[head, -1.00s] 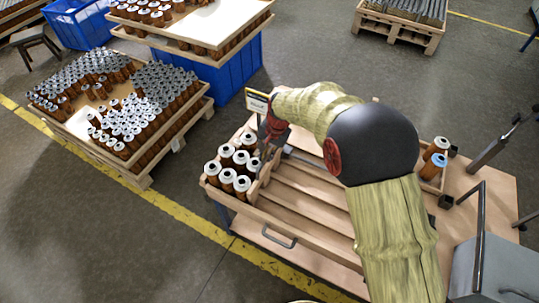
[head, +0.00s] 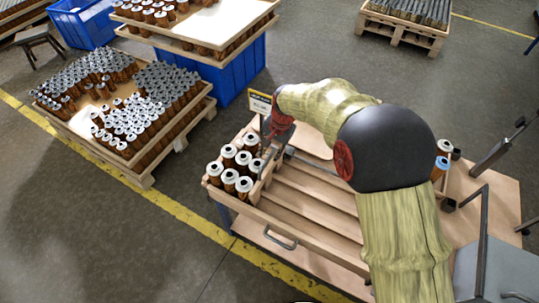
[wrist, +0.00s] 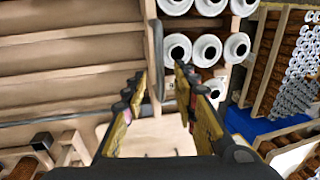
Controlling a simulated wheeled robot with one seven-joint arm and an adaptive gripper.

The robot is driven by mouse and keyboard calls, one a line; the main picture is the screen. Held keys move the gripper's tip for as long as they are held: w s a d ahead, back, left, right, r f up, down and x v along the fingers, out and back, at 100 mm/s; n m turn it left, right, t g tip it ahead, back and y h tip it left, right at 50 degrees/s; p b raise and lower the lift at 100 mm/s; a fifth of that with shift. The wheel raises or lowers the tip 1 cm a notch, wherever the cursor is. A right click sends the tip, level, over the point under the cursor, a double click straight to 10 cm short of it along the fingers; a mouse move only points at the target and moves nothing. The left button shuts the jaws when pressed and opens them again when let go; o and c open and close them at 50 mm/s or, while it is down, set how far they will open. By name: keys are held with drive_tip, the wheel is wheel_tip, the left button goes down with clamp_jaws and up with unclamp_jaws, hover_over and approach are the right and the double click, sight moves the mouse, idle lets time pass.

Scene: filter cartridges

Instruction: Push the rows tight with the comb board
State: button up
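White-topped brown cartridges (head: 229,183) stand upright in short rows at the left end of a wooden tray with lengthwise lanes (head: 315,208). They also show at the top of the wrist view (wrist: 208,50). The comb board (head: 262,188) stands across the lanes beside the cartridges. In the wrist view its pale edge and a grey upright bar (wrist: 158,60) lie left of the cartridges. My gripper (wrist: 158,72) is over the board, its fingers apart on either side of the bar, with gaps showing. In the head view the fingertips are too small to judge contact.
The lanes right of the board are empty. A blue-topped cartridge (head: 440,168) stands at the tray table's right side. Pallets of cartridges (head: 125,110) and a blue bin (head: 228,75) are at the left.

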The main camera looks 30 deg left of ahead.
wheel_tip(320, 180, up, 9)
drive_tip(key=d, duration=0.1)
drive_tip(key=shift+d, duration=0.4)
idle(0.3)
drive_tip(key=s+d+f+n+h, duration=0.1)
drive_tip(key=s+d+f+n, duration=0.15)
drive_tip(key=s+d, duration=0.3)
drive_tip(key=s+d+r+t, duration=0.2)
drive_tip(key=s+d+r, duration=0.3)
drive_tip(key=d, duration=0.8)
drive_tip(key=s+d+r+m+t+b, duration=0.1)
drive_tip(key=s+d+r, duration=0.5)
drive_tip(key=d, duration=0.7)
drive_tip(key=s+d+r+m+t+h, duration=0.1)
drive_tip(key=s+d+r, duration=0.4)
drive_tip(key=d, duration=0.8)
drive_tip(key=shift+s+r+t+b, duration=0.15)
drive_tip(key=shift+r+t+b, duration=0.25)
drive_tip(key=shift+r+t, duration=0.35)
drive_tip(key=shift+f, duration=0.1)
